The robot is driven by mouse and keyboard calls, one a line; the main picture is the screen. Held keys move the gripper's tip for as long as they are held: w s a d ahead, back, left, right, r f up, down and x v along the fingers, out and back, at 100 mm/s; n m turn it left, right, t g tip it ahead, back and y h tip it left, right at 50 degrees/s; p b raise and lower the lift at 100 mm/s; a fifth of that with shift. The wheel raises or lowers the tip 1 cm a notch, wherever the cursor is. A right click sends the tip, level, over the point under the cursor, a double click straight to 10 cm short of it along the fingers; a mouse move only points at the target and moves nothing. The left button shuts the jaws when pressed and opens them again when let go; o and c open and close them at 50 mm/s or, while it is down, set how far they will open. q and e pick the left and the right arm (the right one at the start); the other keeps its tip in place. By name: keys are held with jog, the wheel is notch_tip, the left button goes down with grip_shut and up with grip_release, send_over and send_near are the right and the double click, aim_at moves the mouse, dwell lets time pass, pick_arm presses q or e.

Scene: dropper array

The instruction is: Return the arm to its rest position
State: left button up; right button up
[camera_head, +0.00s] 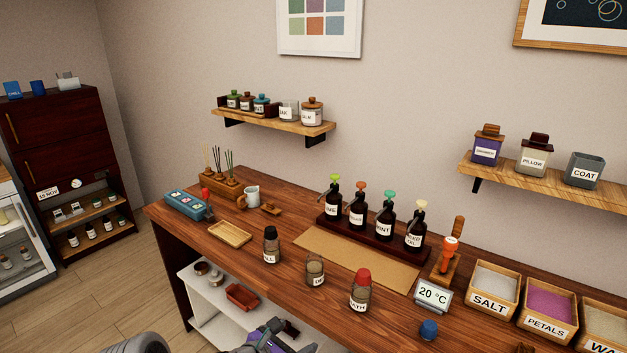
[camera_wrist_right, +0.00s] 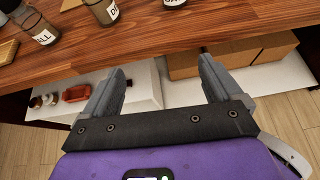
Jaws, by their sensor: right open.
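My right gripper (camera_head: 272,332) shows at the bottom edge of the head view, in front of the wooden table (camera_head: 215,278), with its purple body partly cut off. In the right wrist view, the two grey fingers of this gripper (camera_wrist_right: 161,72) are spread apart with nothing between them. They point toward the table's front edge, over the white lower shelf (camera_wrist_right: 145,88). My left gripper is not in view.
Near the table's front stand a dark-capped bottle (camera_head: 271,246), an open jar (camera_head: 315,269) and a red-capped bottle (camera_head: 361,290). Cardboard boxes (camera_wrist_right: 230,55) sit under the table.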

jog(key=s+d+f+m+g+y, duration=0.1)
jog(key=s+d+f+m+g, duration=0.15)
jog(key=f, duration=0.45)
jog(key=s+d+f+m+g+y, duration=0.2)
jog(key=d+f+g, duration=0.15)
jog(key=f, duration=0.35)
jog(key=s+d+f+m+g+y, duration=0.1)
jog(key=s+d+f+m+g, duration=0.2)
jog(key=f, duration=0.4)
jog(key=s+d+f+m+y, duration=0.3)
jog(key=s+f+m+y, duration=0.1)
jog(key=m, duration=0.7)
jog(key=s+d+f+m+y, duration=0.2)
jog(key=s+f+m, duration=0.4)
jog(key=m, duration=0.6)
jog(key=shift+s+d+y, duration=0.4)
jog(key=shift+s+y, duration=0.5)
jog(key=shift+s, duration=0.25)
